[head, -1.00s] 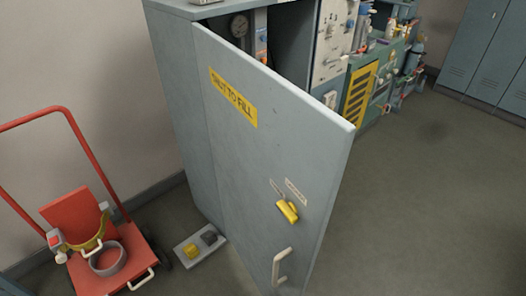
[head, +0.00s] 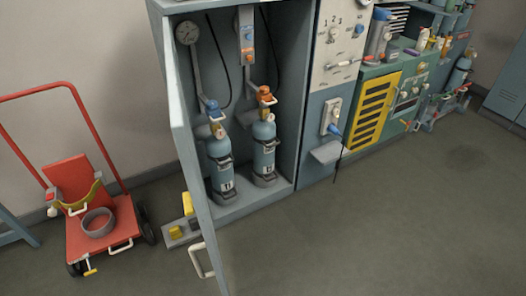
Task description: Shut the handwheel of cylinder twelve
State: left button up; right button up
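Two grey-blue gas cylinders stand upright inside the open cabinet. The left cylinder (head: 221,165) has a blue handwheel (head: 212,106) on top. The right cylinder (head: 264,150) has an orange handwheel (head: 264,94). I cannot tell how far either handwheel is turned. The cabinet door (head: 190,150) stands wide open, seen nearly edge-on, with a pale handle (head: 200,261) low on it. Neither of my grippers is in view.
A red trolley (head: 112,238) stands on the left, with a small tray (head: 172,241) holding yellow pieces by the door. A gauge (head: 187,33) hangs inside the cabinet. A control panel (head: 340,45) and a yellow-grilled unit (head: 372,110) stand right. The floor (head: 390,220) in front is clear.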

aim_at(270, 117)
jog(key=i+l+u, duration=0.45)
jog(key=l, duration=0.3)
jog(key=i+l+u, duration=0.2)
jog(key=l, duration=0.2)
jog(key=k+j, duration=0.05)
